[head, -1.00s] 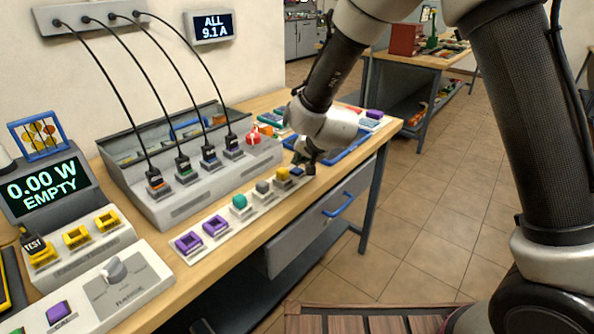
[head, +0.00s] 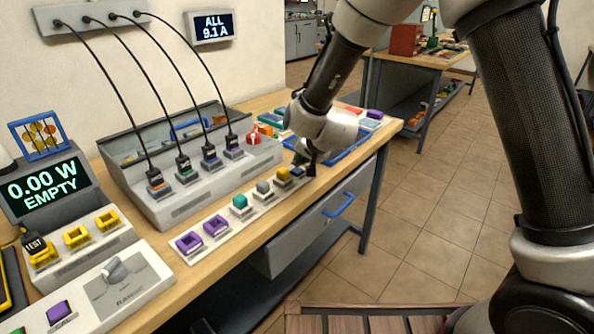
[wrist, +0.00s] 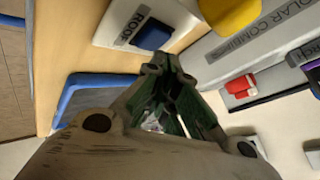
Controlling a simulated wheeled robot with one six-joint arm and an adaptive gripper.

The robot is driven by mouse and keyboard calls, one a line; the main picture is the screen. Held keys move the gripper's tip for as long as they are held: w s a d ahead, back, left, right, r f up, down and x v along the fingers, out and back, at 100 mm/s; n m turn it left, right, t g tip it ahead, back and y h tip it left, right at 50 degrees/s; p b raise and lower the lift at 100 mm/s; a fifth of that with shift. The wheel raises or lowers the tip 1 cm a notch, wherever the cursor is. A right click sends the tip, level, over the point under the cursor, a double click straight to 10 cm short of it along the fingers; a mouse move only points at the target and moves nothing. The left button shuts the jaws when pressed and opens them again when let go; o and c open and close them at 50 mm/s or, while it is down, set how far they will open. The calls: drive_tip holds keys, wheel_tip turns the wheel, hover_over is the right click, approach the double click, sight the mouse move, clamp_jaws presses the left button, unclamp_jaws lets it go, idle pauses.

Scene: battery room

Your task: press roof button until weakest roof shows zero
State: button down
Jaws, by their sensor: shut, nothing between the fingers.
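The roof button is a blue cap on a white base marked ROOF, seen in the wrist view (wrist: 152,35). In the head view the blue button (head: 297,171) is at the far end of the row of coloured buttons, partly hidden by my gripper. My gripper (head: 309,170) is shut and empty, just right of the button. In the wrist view my shut fingertips (wrist: 165,65) are close beside the blue cap; I cannot tell whether they touch. The wall display (head: 212,27) reads ALL 9.1 A.
A grey combiner box (head: 200,175) with several black cables stands behind the buttons. A yellow button (head: 282,173) is next to the blue one. A blue-rimmed tray (head: 350,153) lies beyond my gripper. A tester display (head: 45,183) reads 0.00 W EMPTY.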

drive_tip(key=shift+f, duration=0.25)
drive_tip(key=shift+f, duration=0.35)
idle(0.6)
drive_tip(key=shift+r, duration=0.8)
idle(0.4)
